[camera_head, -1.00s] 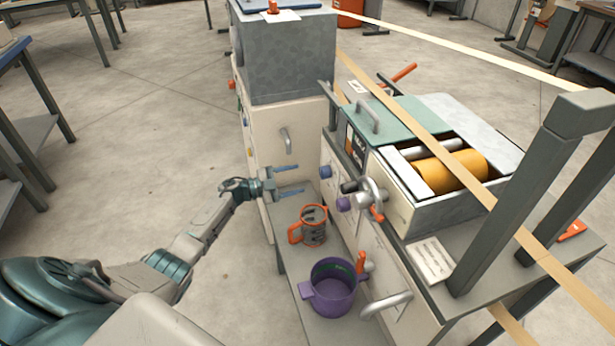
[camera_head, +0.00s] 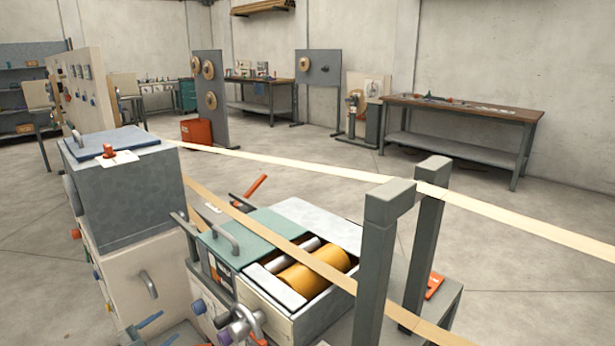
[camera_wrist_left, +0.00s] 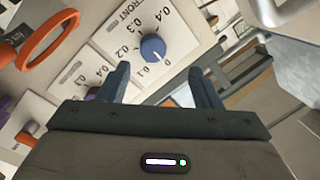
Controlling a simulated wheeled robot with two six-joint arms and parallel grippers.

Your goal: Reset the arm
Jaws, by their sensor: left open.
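My left gripper (camera_head: 160,328) shows at the bottom edge of the head view, beside the front of the winder machine; most of the arm is cut off. In the left wrist view its two dark blue fingers (camera_wrist_left: 160,88) are apart with nothing held between them. A blue knob (camera_wrist_left: 153,47) on a label marked FRONT, with a numbered scale, appears beyond and between the fingers. My right gripper is not in view.
The winder (camera_head: 232,252) has an orange roll (camera_head: 312,271) and grey posts (camera_head: 381,240). A pale strip (camera_head: 330,172) crosses the room. A grey cabinet (camera_head: 125,190) stands left. An orange ring (camera_wrist_left: 48,40) lies upper left in the wrist view. Open floor lies behind.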

